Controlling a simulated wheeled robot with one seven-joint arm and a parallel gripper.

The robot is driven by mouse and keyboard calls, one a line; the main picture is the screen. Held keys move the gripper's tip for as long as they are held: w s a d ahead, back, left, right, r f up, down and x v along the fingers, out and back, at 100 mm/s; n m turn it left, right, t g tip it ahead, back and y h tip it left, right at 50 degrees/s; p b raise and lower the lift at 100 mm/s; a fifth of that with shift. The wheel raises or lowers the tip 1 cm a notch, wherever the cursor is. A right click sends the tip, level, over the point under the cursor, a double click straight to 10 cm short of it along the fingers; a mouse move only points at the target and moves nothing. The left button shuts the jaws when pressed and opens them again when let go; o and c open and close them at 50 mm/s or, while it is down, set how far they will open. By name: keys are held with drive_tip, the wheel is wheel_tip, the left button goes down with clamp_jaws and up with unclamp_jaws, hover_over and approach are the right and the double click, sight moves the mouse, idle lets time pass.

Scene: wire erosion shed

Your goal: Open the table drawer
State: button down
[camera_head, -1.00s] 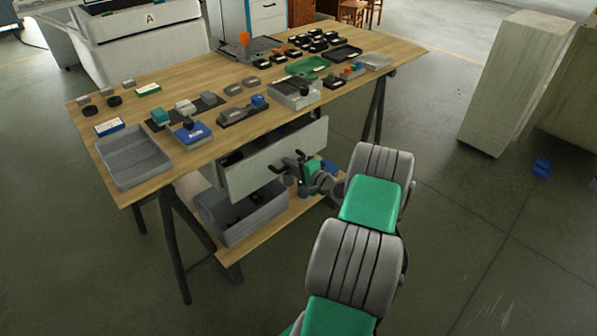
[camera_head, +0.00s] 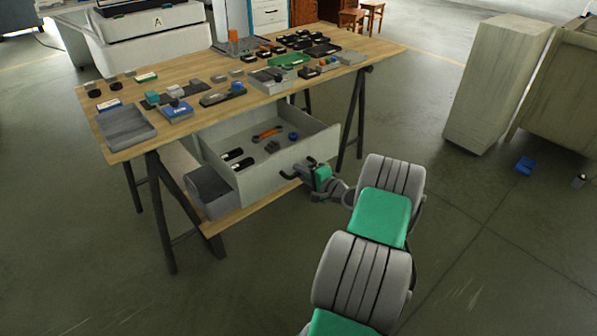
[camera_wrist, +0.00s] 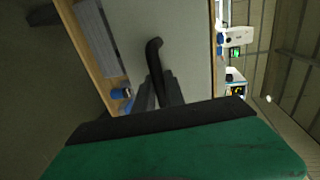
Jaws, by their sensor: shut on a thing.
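The table drawer (camera_head: 262,181) is a light grey box under the wooden tabletop, pulled well out, with its inside showing in the head view. Its front panel also shows in the wrist view (camera_wrist: 185,50). The dark drawer handle (camera_wrist: 154,58) stands out from that front. My gripper (camera_wrist: 158,92) is shut on the handle; in the head view my gripper (camera_head: 300,172) is at the drawer front. The fingertips are small and partly dark in both views. Inside the drawer lie an orange-handled tool (camera_head: 267,133), a blue round item (camera_head: 293,136) and several dark items.
The wooden table (camera_head: 225,120) carries trays, boxes and several small parts. A grey bin (camera_head: 208,190) stands on the lower shelf beside the drawer. A pale cabinet (camera_head: 495,85) stands at right, with a blue item (camera_head: 525,166) on the floor. Floor between is clear.

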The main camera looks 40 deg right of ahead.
drive_tip(key=shift+s+a, duration=0.25)
drive_tip(key=shift+s, duration=0.1)
drive_tip(key=c, duration=1.7)
unclamp_jaws()
drive_tip(key=o, duration=0.3)
drive_tip(key=shift+d, duration=0.2)
drive_tip(key=shift+s, duration=0.1)
drive_tip(key=p+v, duration=0.1)
drive_tip(key=v, duration=0.6)
drive_tip(key=shift+s, duration=0.35)
drive_tip(key=shift+r, duration=0.1)
